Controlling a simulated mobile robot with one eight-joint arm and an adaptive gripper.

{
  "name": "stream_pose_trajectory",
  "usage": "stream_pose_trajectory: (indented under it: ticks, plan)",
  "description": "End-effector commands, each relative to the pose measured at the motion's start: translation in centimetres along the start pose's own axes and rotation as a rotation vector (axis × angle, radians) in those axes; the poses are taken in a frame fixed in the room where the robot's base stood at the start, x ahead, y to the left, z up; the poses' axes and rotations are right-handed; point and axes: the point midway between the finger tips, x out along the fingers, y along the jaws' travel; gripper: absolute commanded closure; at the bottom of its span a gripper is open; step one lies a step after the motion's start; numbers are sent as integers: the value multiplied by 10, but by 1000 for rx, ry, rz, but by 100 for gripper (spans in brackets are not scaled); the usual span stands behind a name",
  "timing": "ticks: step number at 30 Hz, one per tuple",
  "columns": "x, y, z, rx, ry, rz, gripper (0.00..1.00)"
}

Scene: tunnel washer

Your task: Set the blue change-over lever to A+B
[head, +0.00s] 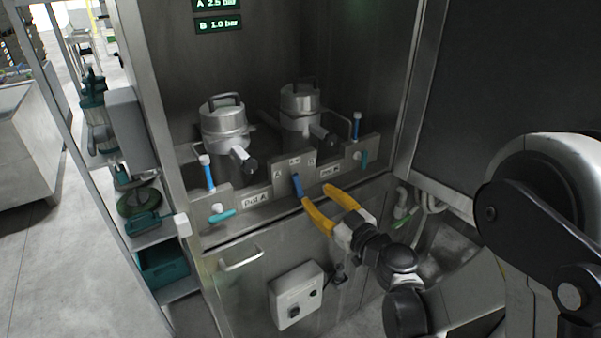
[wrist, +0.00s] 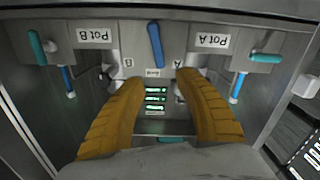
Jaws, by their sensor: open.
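The blue change-over lever (head: 297,185) stands on the metal panel between the two pots, tilted slightly off vertical. In the upside-down wrist view, the lever (wrist: 155,45) lies between the Pot A and Pot B labels, close to a small middle plate (wrist: 153,72). Which mark it points to is not clear. My gripper (head: 316,194) has yellow fingers, open and empty, just in front of and right of the lever. In the wrist view my gripper (wrist: 157,78) has its fingers spread to either side of the lever's line, with the lever beyond the tips.
The Pot A label (head: 256,199) and Pot B label (head: 329,171) flank the lever. Teal handles (head: 221,216) and upright blue levers (head: 208,173) sit beside each pot. Two metal pots (head: 226,130) stand behind. A grey switch box (head: 297,295) and door handle (head: 240,259) project below.

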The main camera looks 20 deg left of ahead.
Motion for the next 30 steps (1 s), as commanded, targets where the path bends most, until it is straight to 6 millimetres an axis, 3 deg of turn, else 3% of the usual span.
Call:
stream_pose_trajectory:
  ticks: [5,18,24,30]
  plan:
    - [13,-1,3,-8,12,4,60]
    - [94,-2,3,-7,11,3,60]
    - [109,0,1,-7,10,5,60]
    - [110,0,1,-7,10,5,60]
